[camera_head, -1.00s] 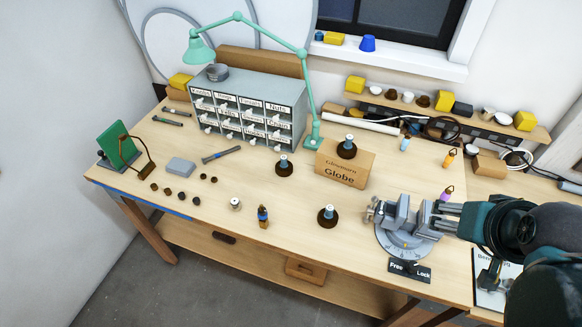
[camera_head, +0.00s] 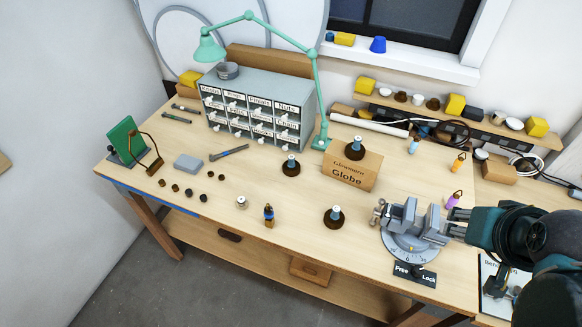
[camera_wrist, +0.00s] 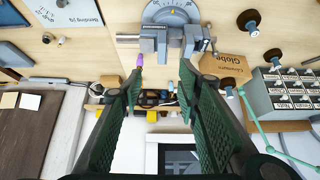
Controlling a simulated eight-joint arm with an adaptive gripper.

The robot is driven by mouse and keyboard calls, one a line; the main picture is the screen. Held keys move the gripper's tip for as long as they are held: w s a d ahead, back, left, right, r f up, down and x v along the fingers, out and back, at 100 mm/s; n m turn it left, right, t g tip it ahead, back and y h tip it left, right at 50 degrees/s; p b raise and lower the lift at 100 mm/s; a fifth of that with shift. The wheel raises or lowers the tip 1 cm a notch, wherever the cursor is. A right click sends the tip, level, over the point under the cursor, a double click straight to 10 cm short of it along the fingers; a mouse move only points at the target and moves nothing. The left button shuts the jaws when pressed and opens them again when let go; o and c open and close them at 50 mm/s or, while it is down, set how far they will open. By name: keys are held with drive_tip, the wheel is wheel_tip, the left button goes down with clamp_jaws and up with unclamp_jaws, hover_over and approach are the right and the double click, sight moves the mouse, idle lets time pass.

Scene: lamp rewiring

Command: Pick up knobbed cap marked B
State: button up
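Three dark round bases with pale blue-white knobs stand upright on the bench and look like the knobbed caps. One knobbed cap (camera_head: 334,217) is near the front, one (camera_head: 291,167) is by the drawer cabinet, and one (camera_head: 355,149) is at the Globe box. They also show at the right of the wrist view, one near its top (camera_wrist: 249,22). I cannot read any B mark. My gripper (camera_wrist: 160,85) is open and empty in the wrist view. In the head view it is at the right, by the vise and well away from the caps.
The grey vise (camera_head: 412,232) with its Free/Lock plate lies between my gripper and the caps. The Globe box (camera_head: 351,170), drawer cabinet (camera_head: 258,105) and green lamp (camera_head: 318,100) stand behind. Small dark parts (camera_head: 188,192) lie at left. The bench front is mostly clear.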

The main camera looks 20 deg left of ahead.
idle(0.3)
drive_tip(key=w+a+r+n+g+y, duration=0.1)
drive_tip(key=w+a+r+n, duration=0.15)
drive_tip(key=w+a, duration=0.3)
drive_tip(key=w+a+r+n+g, duration=0.1)
drive_tip(key=w+a+n, duration=0.2)
drive_tip(key=w+a, duration=0.25)
drive_tip(key=n+g+h, duration=0.1)
drive_tip(key=n+g, duration=0.4)
drive_tip(key=n, duration=0.7)
hover_over(292, 157)
drive_tip(key=f, duration=2.1)
drive_tip(key=shift+w+d, duration=0.1)
drive_tip(key=shift+d, duration=0.1)
drive_tip(key=shift+a+f+n, duration=0.25)
drive_tip(key=shift+a+f, duration=0.1)
drive_tip(key=shift+f, duration=0.15)
